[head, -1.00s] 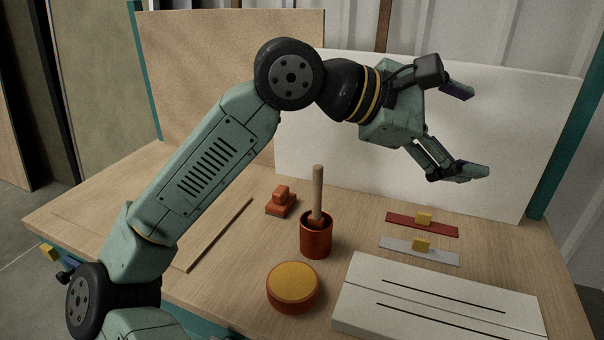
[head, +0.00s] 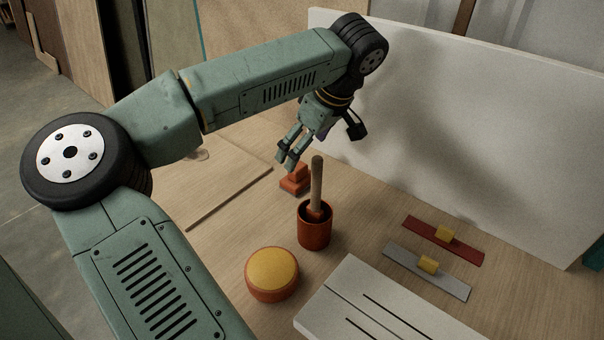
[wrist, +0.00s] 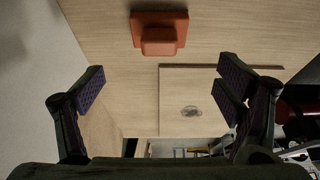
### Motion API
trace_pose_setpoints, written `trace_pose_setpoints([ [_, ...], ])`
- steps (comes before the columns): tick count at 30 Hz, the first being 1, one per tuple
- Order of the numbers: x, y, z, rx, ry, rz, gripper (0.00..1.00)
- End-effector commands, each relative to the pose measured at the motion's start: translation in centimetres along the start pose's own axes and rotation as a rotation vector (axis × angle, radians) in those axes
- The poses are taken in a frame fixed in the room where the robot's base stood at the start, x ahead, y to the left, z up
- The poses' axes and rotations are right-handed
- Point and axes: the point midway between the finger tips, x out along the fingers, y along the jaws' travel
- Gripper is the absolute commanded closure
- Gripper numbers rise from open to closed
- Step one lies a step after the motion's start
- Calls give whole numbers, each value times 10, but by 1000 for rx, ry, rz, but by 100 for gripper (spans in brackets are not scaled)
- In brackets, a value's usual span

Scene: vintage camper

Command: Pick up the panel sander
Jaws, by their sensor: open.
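The panel sander appears to be the small orange-red block with a raised grip (head: 295,181), lying on the wooden bench beyond the cup. In the wrist view the same orange block (wrist: 159,32) is at the top centre, ahead of the fingers and apart from them. My gripper (head: 320,148) points downward just above and behind the block in the head view. The head view does not show the exact height gap.
An orange cup (head: 314,236) with an upright wooden handle (head: 317,183) stands close to the block. A round yellow-topped tin (head: 272,270), red (head: 465,250) and grey (head: 450,283) strips and a white slotted board (head: 340,300) lie nearer. A white panel (head: 470,130) rises behind. A thin board (head: 225,180) lies left.

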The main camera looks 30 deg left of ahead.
Motion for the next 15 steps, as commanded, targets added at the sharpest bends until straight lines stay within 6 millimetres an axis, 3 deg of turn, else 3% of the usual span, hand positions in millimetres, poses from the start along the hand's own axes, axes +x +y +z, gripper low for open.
trace_pose_setpoints([
  [15, 58, 0, 11, 2, -6, 3, 14],
])
